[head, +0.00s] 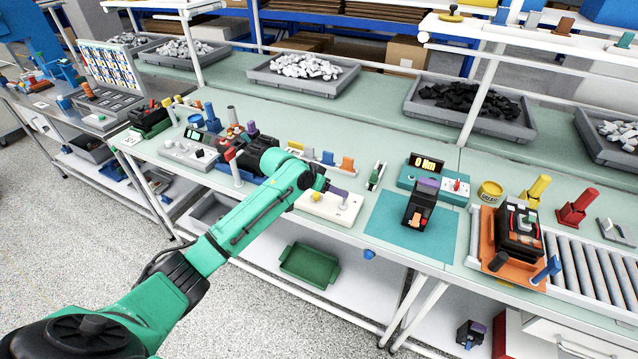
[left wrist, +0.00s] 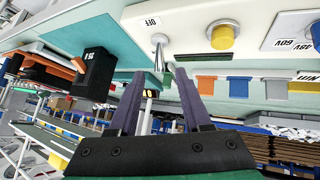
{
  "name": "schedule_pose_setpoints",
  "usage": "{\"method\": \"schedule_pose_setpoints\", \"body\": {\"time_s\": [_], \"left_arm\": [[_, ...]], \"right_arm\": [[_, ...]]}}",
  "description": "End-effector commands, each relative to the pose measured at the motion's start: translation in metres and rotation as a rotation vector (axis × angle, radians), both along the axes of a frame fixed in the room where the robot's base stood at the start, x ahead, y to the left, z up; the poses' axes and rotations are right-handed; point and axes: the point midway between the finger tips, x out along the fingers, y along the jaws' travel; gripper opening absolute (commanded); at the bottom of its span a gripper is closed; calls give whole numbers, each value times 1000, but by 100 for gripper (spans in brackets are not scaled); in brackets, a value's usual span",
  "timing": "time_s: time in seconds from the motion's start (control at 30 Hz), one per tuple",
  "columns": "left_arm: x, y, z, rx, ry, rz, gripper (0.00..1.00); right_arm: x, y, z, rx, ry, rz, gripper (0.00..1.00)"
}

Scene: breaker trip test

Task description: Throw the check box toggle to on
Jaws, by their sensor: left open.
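The white check box (head: 345,212) lies on the bench in the head view, left of the teal mat. In the left wrist view the check box (left wrist: 185,18) shows a metal toggle lever (left wrist: 160,45), an OFF label beside it and a yellow button (left wrist: 222,36). My left gripper (head: 340,191) is over the box, its purple fingers pointing right in the head view. In the left wrist view the left gripper (left wrist: 157,78) is open, with the lever's end near the gap between its fingertips. I cannot tell whether they touch. My right gripper is not in view.
A black breaker (head: 419,208) stands on the teal mat (head: 385,222), with a torque display (head: 428,163) behind it. Small coloured blocks (head: 347,163) stand behind the check box. A yellow tin (head: 490,193), an orange fixture (head: 486,258) and a roller conveyor (head: 590,265) are on the right.

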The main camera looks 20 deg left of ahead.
Motion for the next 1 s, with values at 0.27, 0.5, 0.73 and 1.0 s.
{"method": "schedule_pose_setpoints", "body": {"time_s": [0.27,0.5,0.73,1.0], "left_arm": [[-40,31,49,2,1,1,49],[-48,36,61,1,2,0,49],[-48,36,61,0,1,0,49],[-48,36,61,0,1,0,49]], "right_arm": [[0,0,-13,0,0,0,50],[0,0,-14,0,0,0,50],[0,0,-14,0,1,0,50],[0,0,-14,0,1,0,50]]}}
